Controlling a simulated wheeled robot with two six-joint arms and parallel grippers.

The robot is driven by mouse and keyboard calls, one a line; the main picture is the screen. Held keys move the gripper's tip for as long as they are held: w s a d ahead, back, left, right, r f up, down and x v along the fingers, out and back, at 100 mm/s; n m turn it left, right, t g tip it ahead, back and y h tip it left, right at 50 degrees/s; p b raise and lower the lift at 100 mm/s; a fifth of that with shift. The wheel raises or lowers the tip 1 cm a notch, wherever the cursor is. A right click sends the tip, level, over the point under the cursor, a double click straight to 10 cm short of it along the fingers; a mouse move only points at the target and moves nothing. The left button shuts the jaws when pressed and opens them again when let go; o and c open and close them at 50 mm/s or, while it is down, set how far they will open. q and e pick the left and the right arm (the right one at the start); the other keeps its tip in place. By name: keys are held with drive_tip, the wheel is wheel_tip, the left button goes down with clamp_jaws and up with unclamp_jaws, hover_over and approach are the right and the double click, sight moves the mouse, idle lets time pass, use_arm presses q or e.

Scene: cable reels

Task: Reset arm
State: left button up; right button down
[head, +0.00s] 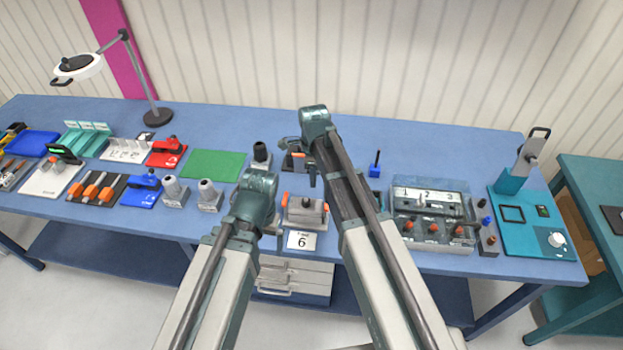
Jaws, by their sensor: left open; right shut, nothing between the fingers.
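My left arm comes up from the bottom, and its wrist ends above the front of the blue bench. My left gripper (271,224) is open and largely hidden by its wrist, just left of a grey fixture with orange ends (306,212). My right arm reaches further over the bench, with its elbow at the top. My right gripper (311,172) is shut and empty, hanging above the bench behind that fixture. No object is seen held in either gripper.
The bench (345,130) holds a green mat (213,165), a grey tray numbered 1 to 3 (433,213), a teal press (520,215), a lamp (157,118) and a card marked 6 (301,241). Several small fixtures crowd the left. The bench's back strip is mostly clear.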

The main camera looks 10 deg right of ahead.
drive_tip(key=s+a+f+n+b, duration=0.1)
drive_tip(key=s+f+n+b, duration=0.2)
drive_tip(key=s+n, duration=0.3)
drive_tip(key=s+a+f+n+b, duration=0.1)
drive_tip(key=s+f+n+b, duration=0.3)
drive_tip(key=s+n, duration=0.3)
drive_tip(key=s+a+f+n+h+b, duration=0.1)
drive_tip(key=s+a+f+n+b, duration=0.1)
drive_tip(key=s+n, duration=0.5)
drive_tip(key=shift+f+n+b, duration=0.75)
drive_tip(key=shift+n+b, duration=0.05)
drive_tip(key=shift+n, duration=1.7)
